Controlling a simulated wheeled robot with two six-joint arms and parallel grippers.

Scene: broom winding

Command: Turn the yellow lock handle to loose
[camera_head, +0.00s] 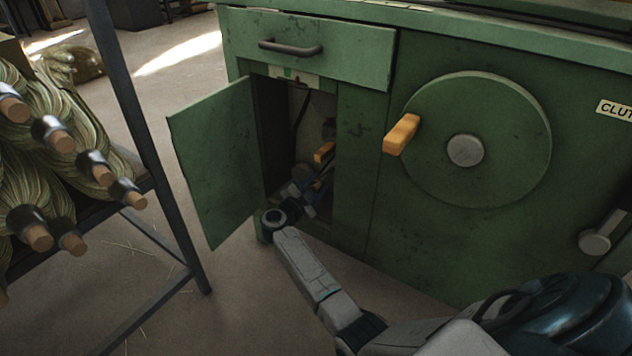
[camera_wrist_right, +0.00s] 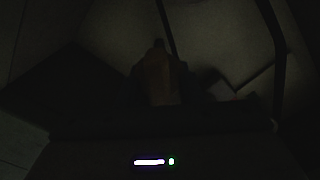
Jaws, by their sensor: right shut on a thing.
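The yellow lock handle (camera_head: 323,152) shows as a small orange-yellow block inside the open compartment of the green machine. My right arm reaches through the opening, and my right gripper (camera_head: 318,176) is at the handle, shut on it. The gripper's fingers are partly hidden in shadow. The right wrist view is very dark. A dim brownish form, which looks like the handle (camera_wrist_right: 160,78), stands in its middle between dark finger shapes. How far the handle is turned cannot be told. My left gripper is not in view.
The green compartment door (camera_head: 212,165) stands open to the left. A large green wheel (camera_head: 510,130) with a yellow knob (camera_head: 402,133) is on the right. A rack (camera_head: 130,100) with several brooms stands at left.

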